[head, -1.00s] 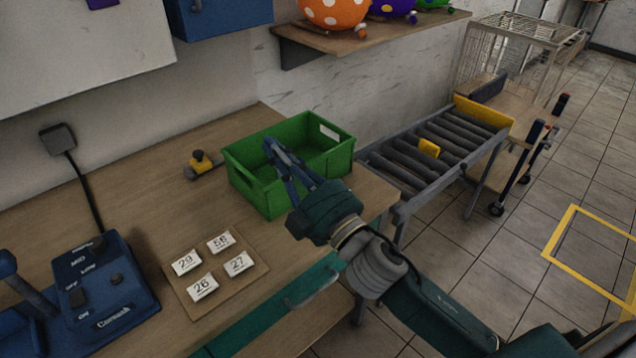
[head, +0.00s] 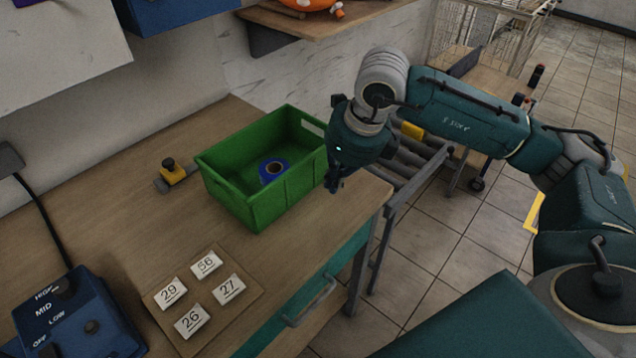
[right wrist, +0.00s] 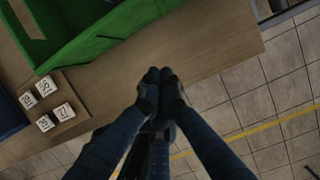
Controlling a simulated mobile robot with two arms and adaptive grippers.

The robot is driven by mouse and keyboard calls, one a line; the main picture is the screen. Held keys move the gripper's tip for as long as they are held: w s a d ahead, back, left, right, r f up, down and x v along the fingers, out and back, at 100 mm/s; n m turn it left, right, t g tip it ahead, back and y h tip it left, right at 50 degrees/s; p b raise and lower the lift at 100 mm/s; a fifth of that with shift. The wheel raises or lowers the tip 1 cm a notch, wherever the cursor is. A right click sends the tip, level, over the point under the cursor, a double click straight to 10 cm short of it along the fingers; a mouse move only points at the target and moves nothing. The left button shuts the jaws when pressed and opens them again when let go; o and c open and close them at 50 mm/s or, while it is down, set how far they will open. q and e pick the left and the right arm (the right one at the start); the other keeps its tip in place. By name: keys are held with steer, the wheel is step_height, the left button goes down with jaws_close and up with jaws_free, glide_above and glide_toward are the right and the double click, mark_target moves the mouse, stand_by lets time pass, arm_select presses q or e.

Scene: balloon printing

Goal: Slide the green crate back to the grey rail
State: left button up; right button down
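The green crate (head: 285,203) stands upright on the wooden table with a blue roll (head: 273,171) inside. My right gripper (head: 333,187) points down just off the crate's right end, near the table's right edge. The right wrist view shows its fingertips (right wrist: 160,76) together with nothing between them, and a gap to the crate wall (right wrist: 88,42). A short grey strip (head: 163,186) carries a yellow block with a black knob, left of the crate. I cannot tell whether this or the roller conveyor's grey frame is the rail. My left gripper is not in view.
A board (head: 207,290) with several numbered tags lies in front of the crate. A blue control box (head: 78,318) is at the left front. The roller conveyor (head: 403,178) stands beyond the table's right edge. The tabletop left of the crate is mostly clear.

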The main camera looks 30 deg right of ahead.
mark_target(307, 201)
steer(key=p+x, duration=0.1)
steer(key=x, duration=0.7)
steer(key=shift+a+f+p, duration=0.15)
steer(key=shift+f+p, duration=0.15)
steer(key=shift+p, duration=0.1)
steer(key=w, duration=0.1)
steer(key=w+a+p, duration=0.1)
steer(key=w, duration=0.1)
steer(key=shift+w+a, duration=0.1)
steer(key=shift+w+a+f+p, duration=0.15)
steer(key=shift+w+p, duration=0.2)
steer(key=shift+w, duration=0.05)
